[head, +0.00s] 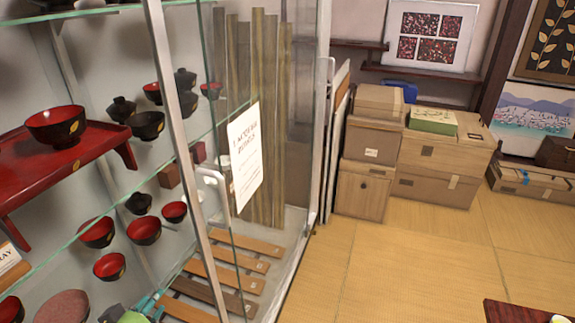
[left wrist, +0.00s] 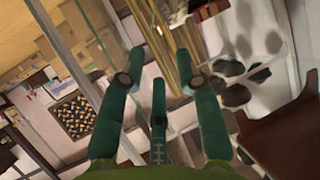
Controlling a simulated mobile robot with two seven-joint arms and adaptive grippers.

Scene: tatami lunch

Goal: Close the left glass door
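A glass display cabinet fills the left of the head view. A metal upright (head: 172,95) runs down its front, and a white handle (head: 210,180) sits just right of it. A glass pane with a white paper notice (head: 245,155) stands to the right of the upright. I cannot tell which pane is the left door or how far it stands open. My left gripper (head: 145,304) shows as teal and green parts at the bottom edge, low in front of the cabinet. In the left wrist view its teal fingers (left wrist: 165,62) are spread with nothing between them. My right gripper is out of view.
Red and black bowls (head: 145,230) and a red tray stand (head: 75,160) sit on glass shelves. Wooden slats (head: 235,265) lie on the cabinet floor. Cardboard boxes (head: 440,160) are stacked at the back.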

